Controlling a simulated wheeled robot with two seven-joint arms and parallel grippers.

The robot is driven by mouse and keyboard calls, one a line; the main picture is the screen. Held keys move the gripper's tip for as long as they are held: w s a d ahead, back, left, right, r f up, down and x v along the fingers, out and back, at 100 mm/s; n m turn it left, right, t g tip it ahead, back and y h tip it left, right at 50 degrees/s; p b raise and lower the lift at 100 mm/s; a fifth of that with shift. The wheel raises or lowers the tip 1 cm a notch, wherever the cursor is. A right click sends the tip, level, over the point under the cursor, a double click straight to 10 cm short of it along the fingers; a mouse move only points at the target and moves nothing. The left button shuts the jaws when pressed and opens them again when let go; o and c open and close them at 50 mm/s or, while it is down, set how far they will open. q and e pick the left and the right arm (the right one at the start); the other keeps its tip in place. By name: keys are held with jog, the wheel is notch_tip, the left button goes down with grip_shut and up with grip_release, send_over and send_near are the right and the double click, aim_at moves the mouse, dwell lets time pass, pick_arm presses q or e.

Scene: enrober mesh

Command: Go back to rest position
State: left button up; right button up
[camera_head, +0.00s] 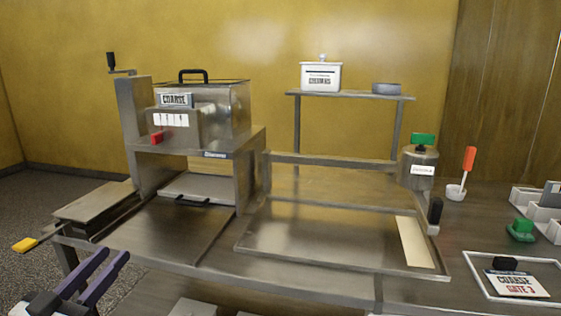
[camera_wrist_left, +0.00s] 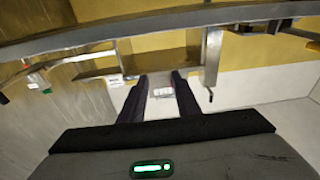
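My left gripper (camera_head: 115,252) shows at the lower left of the head view, in front of the steel machine's front edge. Its two dark purple fingers stand apart with nothing visible between them. In the left wrist view the same gripper (camera_wrist_left: 160,76) also has parted fingers, and a small pale labelled thing shows beyond the gap. My right gripper is in neither view. The steel machine (camera_head: 228,118) has a "COARSE" label (camera_head: 174,100), a black lid handle and a crank.
A steel tray (camera_head: 300,243) spans the middle. A yellow-handled slide (camera_head: 25,244) juts out at the left. A shelf (camera_head: 350,95) holds a white labelled box (camera_head: 321,76) and a grey round tin (camera_head: 386,88). At the right are a white cup (camera_head: 455,193) and a card tray (camera_head: 478,283).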

pick_arm(q)
jog(key=s+d+f+g+p, duration=0.1)
jog(key=s+d+f+g, duration=0.25)
jog(key=f, duration=0.55)
jog(key=s+d+f+g+p, duration=0.1)
jog(key=s+d+f+g, duration=0.2)
jog(key=f, duration=0.6)
jog(key=s+d+f+m+g+p, duration=0.1)
jog(key=s+d+f+g, duration=0.3)
jog(key=s+d+f, duration=1)
jog(key=shift+s+f, duration=0.55)
jog(key=shift+s, duration=0.15)
